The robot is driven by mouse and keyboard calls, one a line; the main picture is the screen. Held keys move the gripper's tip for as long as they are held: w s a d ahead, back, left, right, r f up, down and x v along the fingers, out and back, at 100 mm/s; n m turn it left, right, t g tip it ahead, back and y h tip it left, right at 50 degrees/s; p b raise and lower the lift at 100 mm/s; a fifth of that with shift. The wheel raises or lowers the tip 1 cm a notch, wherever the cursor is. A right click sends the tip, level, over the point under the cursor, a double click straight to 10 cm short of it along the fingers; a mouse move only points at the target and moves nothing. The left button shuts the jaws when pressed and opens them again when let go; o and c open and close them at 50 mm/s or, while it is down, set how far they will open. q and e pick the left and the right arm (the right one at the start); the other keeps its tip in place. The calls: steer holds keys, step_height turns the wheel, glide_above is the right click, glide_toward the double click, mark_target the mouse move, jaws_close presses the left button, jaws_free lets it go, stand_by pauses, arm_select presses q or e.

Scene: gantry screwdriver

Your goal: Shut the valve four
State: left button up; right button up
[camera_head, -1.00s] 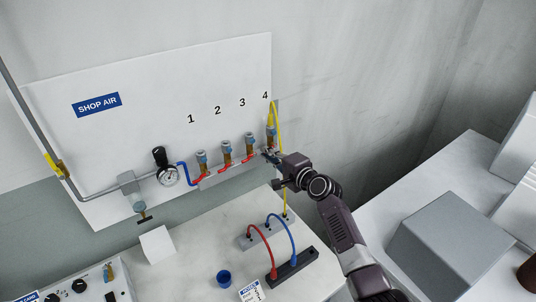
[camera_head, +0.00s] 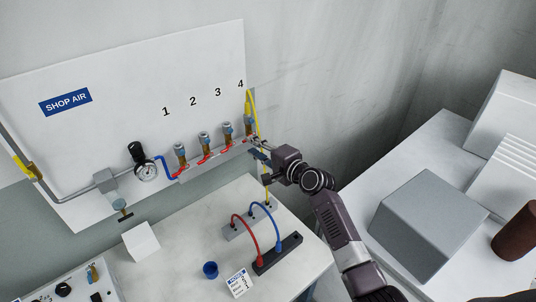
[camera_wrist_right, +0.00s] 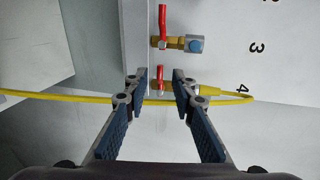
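Valve four (camera_head: 249,126) is the rightmost valve on the manifold, under the number 4, with a yellow hose at it. In the head view my right gripper (camera_head: 256,145) is right at it and hides much of its lower part. In the right wrist view the red handle (camera_wrist_right: 160,78) of valve four shows between the two open blue-padded fingers of my right gripper (camera_wrist_right: 160,86). Gaps show on both sides of the handle. The yellow hose (camera_wrist_right: 60,97) crosses behind the fingers. My left gripper is in neither view.
Valve three (camera_head: 204,141) is close on the left; its red handle also shows in the right wrist view (camera_wrist_right: 162,28). A gauge (camera_head: 146,171) sits farther left. Below are a bench with red and blue leads (camera_head: 265,212) and a blue cup (camera_head: 210,270). A grey box (camera_head: 425,225) stands right.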

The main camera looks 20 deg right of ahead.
steer(key=v, duration=0.8)
steer(key=shift+w, duration=0.1)
